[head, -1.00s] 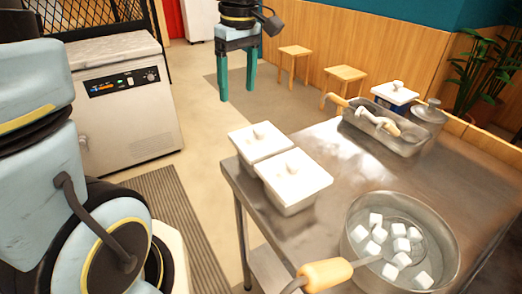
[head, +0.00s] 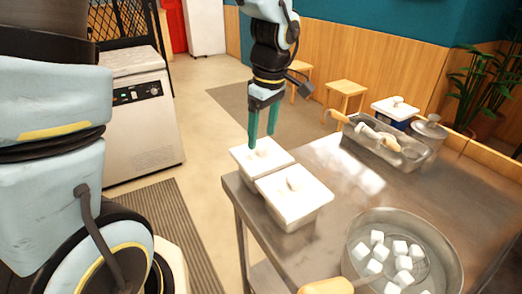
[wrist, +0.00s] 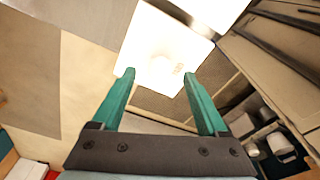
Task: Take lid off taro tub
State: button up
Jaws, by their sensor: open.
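Two white lidded tubs stand side by side at the left corner of the steel table: a far tub (head: 242,160) and a near tub (head: 309,190). Each lid has a small knob on top. I cannot read which one is taro. My gripper (head: 262,140) points down over the far tub, its two green fingers open and empty. In the wrist view the far tub's bright lid (wrist: 150,40) lies just beyond the open fingertips (wrist: 159,74), its knob roughly between them in line. Contact between fingertips and knob cannot be told.
A metal pot with white cubes (head: 403,247) stands at the front right of the table (head: 345,180). A tray of utensils (head: 375,155), a dark lidded box (head: 396,112) and a metal canister (head: 430,130) stand at the back. The table's middle is clear.

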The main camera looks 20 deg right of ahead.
aim_at(261, 151)
jog(key=shift+w+f, duration=0.1)
jog(key=shift+f, duration=0.95)
grip_shut()
